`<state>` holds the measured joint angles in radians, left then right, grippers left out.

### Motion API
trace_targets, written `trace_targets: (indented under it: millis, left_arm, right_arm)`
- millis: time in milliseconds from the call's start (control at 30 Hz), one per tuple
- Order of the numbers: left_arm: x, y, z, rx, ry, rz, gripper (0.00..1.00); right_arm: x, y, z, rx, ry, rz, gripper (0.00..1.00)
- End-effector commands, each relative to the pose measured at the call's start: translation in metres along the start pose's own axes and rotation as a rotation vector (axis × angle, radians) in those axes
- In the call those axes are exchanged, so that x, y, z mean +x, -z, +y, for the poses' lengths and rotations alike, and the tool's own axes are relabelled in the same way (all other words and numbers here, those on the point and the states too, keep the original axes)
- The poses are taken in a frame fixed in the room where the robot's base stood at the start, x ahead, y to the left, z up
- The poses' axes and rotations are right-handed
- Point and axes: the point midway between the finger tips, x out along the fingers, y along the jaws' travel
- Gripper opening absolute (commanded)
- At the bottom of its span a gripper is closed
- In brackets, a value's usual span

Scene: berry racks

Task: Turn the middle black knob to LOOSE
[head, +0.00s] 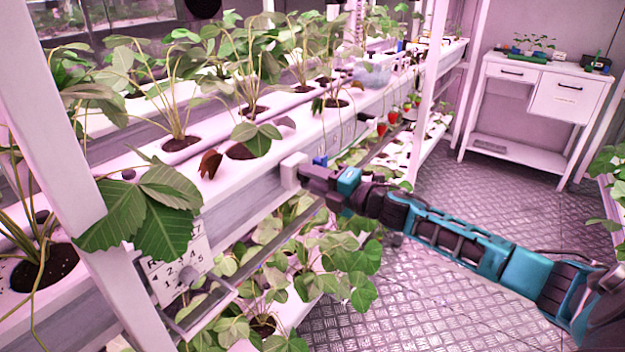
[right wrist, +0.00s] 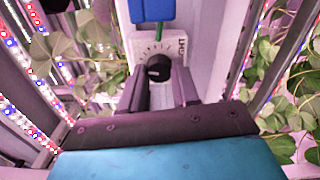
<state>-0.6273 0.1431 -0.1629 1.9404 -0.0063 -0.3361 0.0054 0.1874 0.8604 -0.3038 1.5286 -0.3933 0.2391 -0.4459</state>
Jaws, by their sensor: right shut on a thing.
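A black knob (right wrist: 158,68) sits on a pale dial plate (right wrist: 146,46) with tick marks and partly readable lettering at its right edge. My right gripper (right wrist: 160,88) has its two dark fingers on either side of this knob and is shut on it. I cannot make out the word LOOSE or where the knob points. My left gripper is in neither view.
A blue part (right wrist: 152,10) sits just above the dial; a blue part also shows beside the gripper in the head view (head: 320,160). Strawberry leaves (head: 320,265) hang below the arm. A white post (head: 75,150) stands at left. The metal floor (head: 460,180) is open at right.

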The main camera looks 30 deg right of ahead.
Motion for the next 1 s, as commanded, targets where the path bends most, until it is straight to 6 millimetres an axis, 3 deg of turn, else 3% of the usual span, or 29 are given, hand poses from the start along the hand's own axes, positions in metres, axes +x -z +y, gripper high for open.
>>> trace_targets:
  millis: [333, 367, 600, 1000]
  left_arm:
    - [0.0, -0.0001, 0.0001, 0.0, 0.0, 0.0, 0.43]
    - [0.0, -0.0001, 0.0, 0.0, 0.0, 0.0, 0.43]
    - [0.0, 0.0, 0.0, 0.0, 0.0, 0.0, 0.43]
    - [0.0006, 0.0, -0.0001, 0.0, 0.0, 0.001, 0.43]
  right_arm:
    - [0.0, 0.0006, -0.0003, -0.001, 0.0, 0.001, 0.0]
    - [0.0, 0.0006, -0.0003, -0.001, 0.0, 0.001, 0.32]
    - [0.0, 0.0004, -0.0002, -0.001, 0.0, 0.001, 0.55]
    - [-0.0085, -0.0001, -0.0014, 0.0, 0.002, -0.001, 0.55]
